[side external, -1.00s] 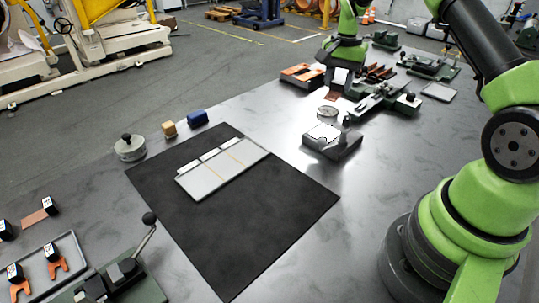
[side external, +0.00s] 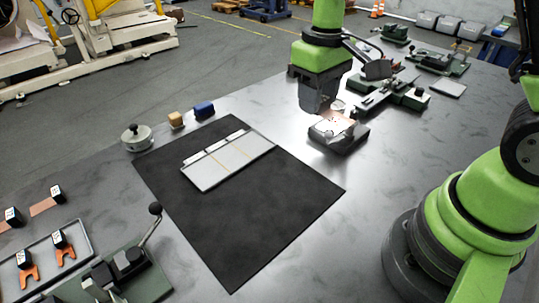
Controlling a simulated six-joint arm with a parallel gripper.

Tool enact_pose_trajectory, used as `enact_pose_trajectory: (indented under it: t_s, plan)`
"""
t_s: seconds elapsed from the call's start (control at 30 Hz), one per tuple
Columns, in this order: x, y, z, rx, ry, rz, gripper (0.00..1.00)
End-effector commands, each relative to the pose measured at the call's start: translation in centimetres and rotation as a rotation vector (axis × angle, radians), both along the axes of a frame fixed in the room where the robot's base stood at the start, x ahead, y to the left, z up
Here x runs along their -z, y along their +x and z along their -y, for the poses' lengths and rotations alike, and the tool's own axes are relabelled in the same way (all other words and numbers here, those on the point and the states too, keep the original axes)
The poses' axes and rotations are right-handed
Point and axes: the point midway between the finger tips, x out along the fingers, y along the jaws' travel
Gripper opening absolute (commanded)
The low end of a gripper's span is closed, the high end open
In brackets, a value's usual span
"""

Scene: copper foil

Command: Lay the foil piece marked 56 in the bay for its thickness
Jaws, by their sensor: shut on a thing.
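My gripper (side external: 320,108) is at the upper middle, pointing down just above a low grey metal block (side external: 352,141). It is shut. A faint copper tint at the block's top (side external: 346,121) suggests a foil piece held there, but the jaws hide most of it and no number can be read. Whether the foil touches the block I cannot tell. The pale tray (side external: 225,165), split into bays by thin yellowish lines and with tabs along its far edge, lies on a black mat (side external: 235,225). Its bays look empty.
Copper pieces with black labelled blocks (side external: 57,238) sit at lower left, some in a grey tray (side external: 82,232). A green-based lever tool (side external: 130,262) stands beside them. A round lidded weight (side external: 136,138), a tan block (side external: 176,119) and a blue block (side external: 204,109) line the far edge.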

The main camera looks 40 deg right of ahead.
Motion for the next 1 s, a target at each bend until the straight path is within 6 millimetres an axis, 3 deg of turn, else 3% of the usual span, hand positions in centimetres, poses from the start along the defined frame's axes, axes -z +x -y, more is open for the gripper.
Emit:
enact_pose_trajectory:
  t_s: [0.2, 0.4, 0.6, 0.8, 1.0]
  plan:
    - [2.8, 4.9, -3.6, -0.006, -0.001, -0.003, 0.13]
    - [5.7, 8.1, -7.2, -0.003, -0.002, -0.002, 0.13]
    - [7.8, 9.1, -8.9, 0.001, -0.003, -0.003, 0.13]
    - [11.5, 9.1, -9.0, 0.002, -0.003, -0.004, 0.13]
    - [13.7, 9.2, -9.0, 0.003, -0.002, -0.002, 0.13]
